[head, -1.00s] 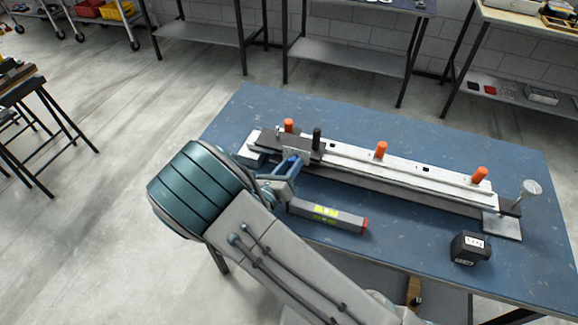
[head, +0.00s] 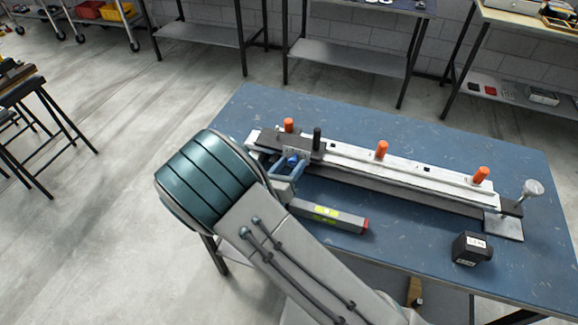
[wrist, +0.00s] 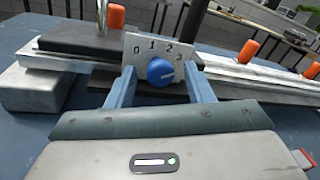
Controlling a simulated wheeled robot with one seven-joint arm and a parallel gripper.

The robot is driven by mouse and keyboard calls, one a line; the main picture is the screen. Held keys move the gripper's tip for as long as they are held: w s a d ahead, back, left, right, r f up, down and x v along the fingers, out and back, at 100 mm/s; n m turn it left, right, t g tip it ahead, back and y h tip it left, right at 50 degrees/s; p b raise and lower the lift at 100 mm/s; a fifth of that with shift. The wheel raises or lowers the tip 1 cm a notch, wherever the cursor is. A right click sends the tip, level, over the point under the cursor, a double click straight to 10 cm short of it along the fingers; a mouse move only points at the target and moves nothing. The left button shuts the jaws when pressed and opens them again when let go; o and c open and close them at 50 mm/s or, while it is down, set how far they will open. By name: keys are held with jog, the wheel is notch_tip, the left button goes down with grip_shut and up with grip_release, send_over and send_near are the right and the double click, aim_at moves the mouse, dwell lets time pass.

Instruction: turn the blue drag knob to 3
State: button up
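The blue drag knob (wrist: 160,72) sits on a grey dial plate (wrist: 148,47) marked 0, 1, 2 and 3. A pale mark shows on the knob's right side, toward the 3, but it is too small to read exactly. My gripper (wrist: 161,80) is open, with one blue finger on either side of the knob. A gap shows on both sides, wider on the right. In the head view my gripper (head: 287,168) is at the left end of the long rail, with the blue knob (head: 292,161) between its fingers.
The pale rail (head: 410,177) carries several orange pegs (head: 382,150) and a black post (head: 317,138). A grey bar with a yellow-green label (head: 327,213) lies close below my gripper. A black box (head: 472,248) stands at the right. The blue table (head: 510,165) is bare behind the rail.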

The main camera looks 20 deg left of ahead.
jog(key=b+v, duration=0.2)
jog(key=v, duration=1.2)
jog(key=shift+w+d, duration=0.1)
jog(key=w+d+r+m+g+h, duration=0.1)
jog(key=d+r+m+g+h, duration=0.2)
jog(key=d+m+g, duration=0.55)
jog(key=w+d+r+m+g+h, duration=0.2)
jog(key=d+r+m+g, duration=0.2)
jog(key=d+m, duration=0.8)
jog(key=s+d+r+m+g+y, duration=0.1)
jog(key=s+d+r+m+y, duration=0.3)
jog(key=d+m, duration=0.2)
jog(key=s+d+r+m+y, duration=0.3)
jog(key=d+m, duration=0.4)
jog(key=m, duration=0.3)
jog(key=s+y, duration=0.1)
jog(key=y, duration=0.1)
jog(key=shift+r+m+g+y, duration=0.3)
jog(key=shift+r+m+g, duration=0.05)
jog(key=shift+r, duration=0.05)
